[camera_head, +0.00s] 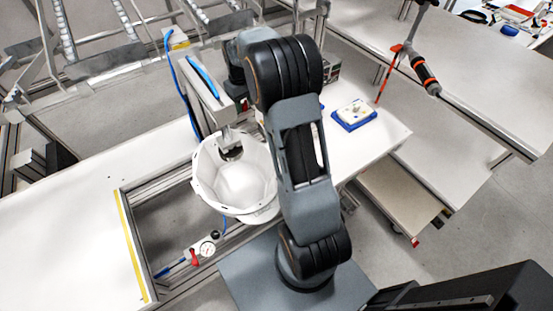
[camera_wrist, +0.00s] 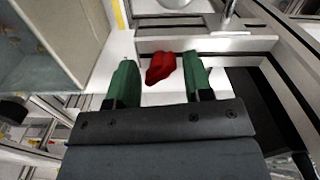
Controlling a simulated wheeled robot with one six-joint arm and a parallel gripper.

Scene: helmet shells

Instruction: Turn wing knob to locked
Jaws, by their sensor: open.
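The red wing knob (camera_wrist: 160,67) shows in the wrist view on a pale surface, its wing slightly slanted. My gripper (camera_wrist: 160,79) is open, with one green finger on each side of the knob in the picture. The fingers do not visibly touch it, and I cannot tell how far their tips are from it in depth. In the head view my gripper is hidden behind my dark arm. A small red part (camera_head: 244,104) shows beside the arm there, but I cannot tell whether it is the knob.
A white helmet shell (camera_head: 240,185) sits under a metal press frame (camera_head: 200,90). The white bench top at left is clear.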

